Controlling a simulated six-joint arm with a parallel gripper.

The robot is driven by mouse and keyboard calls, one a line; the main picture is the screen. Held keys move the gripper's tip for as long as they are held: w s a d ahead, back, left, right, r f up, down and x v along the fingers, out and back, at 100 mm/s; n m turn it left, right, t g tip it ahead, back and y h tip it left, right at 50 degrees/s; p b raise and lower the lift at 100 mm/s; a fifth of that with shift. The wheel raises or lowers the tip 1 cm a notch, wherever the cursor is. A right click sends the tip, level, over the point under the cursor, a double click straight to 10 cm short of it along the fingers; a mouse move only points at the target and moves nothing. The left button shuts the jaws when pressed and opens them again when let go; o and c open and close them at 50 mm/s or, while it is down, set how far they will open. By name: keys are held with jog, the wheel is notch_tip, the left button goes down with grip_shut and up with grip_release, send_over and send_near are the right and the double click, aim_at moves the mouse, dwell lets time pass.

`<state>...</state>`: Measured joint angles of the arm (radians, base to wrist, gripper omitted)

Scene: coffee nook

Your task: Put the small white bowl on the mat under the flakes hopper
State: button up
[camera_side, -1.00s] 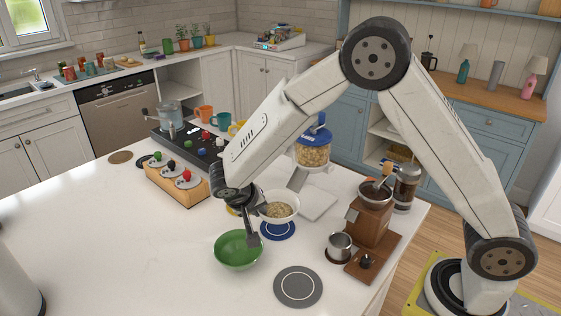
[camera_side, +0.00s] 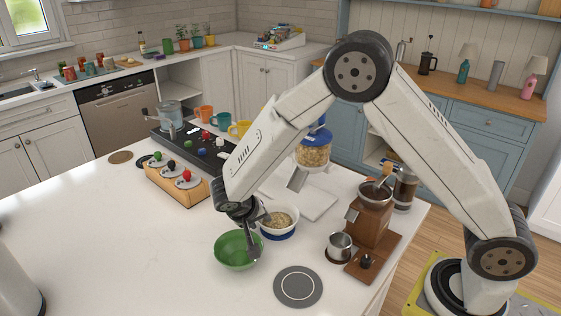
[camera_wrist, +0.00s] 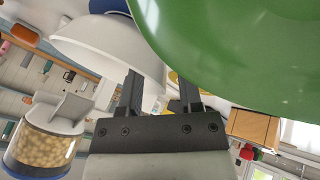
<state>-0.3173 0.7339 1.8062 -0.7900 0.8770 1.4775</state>
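The small white bowl (camera_side: 281,221), with flakes in it, stands upright on the blue mat (camera_side: 279,236), in front of the flakes hopper (camera_side: 313,152). The bowl covers most of the mat. In the wrist view the bowl (camera_wrist: 105,42) shows behind and beside the fingers, and the hopper (camera_wrist: 42,148) is at lower left. My gripper (camera_side: 258,228) is at the bowl's left side, low over the table, between it and the green bowl (camera_side: 232,254). Its fingers (camera_wrist: 160,95) are spread apart, with the white bowl's edge near them; contact is unclear.
The green bowl is close by my fingers and fills the upper right of the wrist view. A grey round mat (camera_side: 298,287) lies in front. A wooden grinder (camera_side: 371,220) and metal cup (camera_side: 340,246) stand to the right.

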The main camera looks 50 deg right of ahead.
jog(key=shift+r, duration=0.15)
jog(key=v, duration=1.2)
jog(key=shift+s+d, duration=0.1)
jog(key=shift+d, duration=0.05)
dwell(0.5)
jog(key=s+d+f+n+y, duration=0.1)
jog(key=s+d+n+y, duration=0.2)
jog(key=s+d, duration=0.2)
jog(key=s+d+f+n+t+y, duration=0.1)
jog(key=s+d, duration=0.4)
jog(key=s, duration=0.5)
jog(key=f+n+y, duration=0.1)
jog(key=n+y, duration=0.1)
jog(key=shift+d+t+y, duration=0.3)
jog(key=shift+d+y, duration=0.1)
